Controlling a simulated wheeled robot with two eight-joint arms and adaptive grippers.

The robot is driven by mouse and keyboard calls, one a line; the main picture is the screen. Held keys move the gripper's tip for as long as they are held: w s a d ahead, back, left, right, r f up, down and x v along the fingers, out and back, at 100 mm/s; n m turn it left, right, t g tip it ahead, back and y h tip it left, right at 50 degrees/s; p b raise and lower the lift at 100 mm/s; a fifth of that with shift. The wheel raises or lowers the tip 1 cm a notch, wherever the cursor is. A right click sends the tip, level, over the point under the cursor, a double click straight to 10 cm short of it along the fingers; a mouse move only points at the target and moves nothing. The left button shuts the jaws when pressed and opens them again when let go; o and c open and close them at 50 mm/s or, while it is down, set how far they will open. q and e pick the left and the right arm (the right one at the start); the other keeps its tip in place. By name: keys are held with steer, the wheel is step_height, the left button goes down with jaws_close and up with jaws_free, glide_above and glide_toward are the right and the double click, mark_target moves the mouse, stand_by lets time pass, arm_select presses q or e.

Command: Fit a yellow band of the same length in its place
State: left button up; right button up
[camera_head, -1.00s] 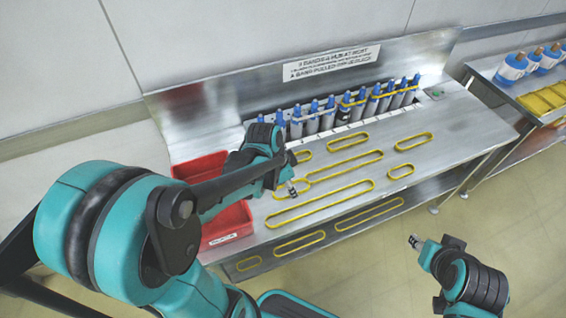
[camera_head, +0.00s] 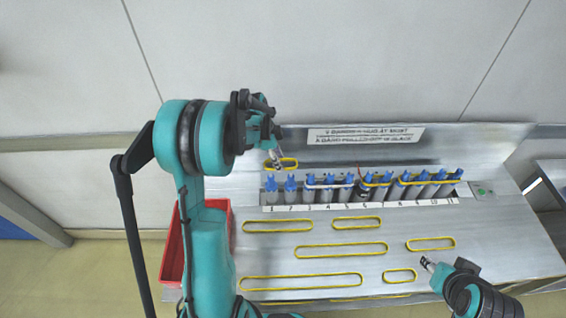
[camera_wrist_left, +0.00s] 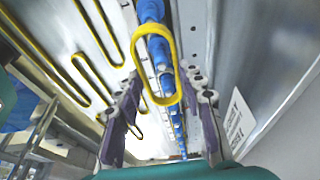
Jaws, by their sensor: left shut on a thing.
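My left gripper (camera_head: 277,158) is shut on a small yellow band (camera_head: 288,167), held in the air above the left end of the row of blue-capped bottles (camera_head: 330,188). A pale band (camera_head: 322,186) spans bottles left of the middle. Yellow bands (camera_head: 377,184) go around bottles further right. The two leftmost bottles (camera_head: 290,187) show no band around them. My right gripper (camera_head: 428,264) is low at the right, near the table's front; its jaws are too small to read.
Several loose yellow bands of different lengths lie on the metal table (camera_head: 480,230), such as a long one (camera_head: 301,276). A red bin (camera_head: 170,250) stands at the left, partly behind my arm. A sign (camera_head: 366,135) is on the back panel.

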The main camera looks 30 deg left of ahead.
arm_select(q)
step_height(320, 180, down, 9)
steer(key=b, duration=0.6)
steer(key=shift+b, duration=0.35)
steer(key=shift+f, duration=0.1)
steer(key=o, duration=1)
steer(key=v, duration=1.2)
steer(key=s+d+r+n+t+y+b, duration=0.25)
steer(key=s+d+n, duration=0.35)
steer(key=d, duration=0.5)
steer(key=s+d+f+n+t+b, duration=0.1)
steer(key=s+d+n, duration=0.1)
steer(key=s, duration=0.1)
steer(key=s+d+f+n+t+b, duration=0.1)
steer(key=s+d+n, duration=0.1)
steer(key=s+d, duration=0.1)
steer(key=s+d+f+n+t+b, duration=0.1)
steer(key=s+d+f, duration=0.1)
steer(key=s, duration=0.3)
steer(key=shift+d+f+n, duration=0.1)
steer(key=shift+d+n, duration=0.3)
steer(key=shift+d, duration=0.1)
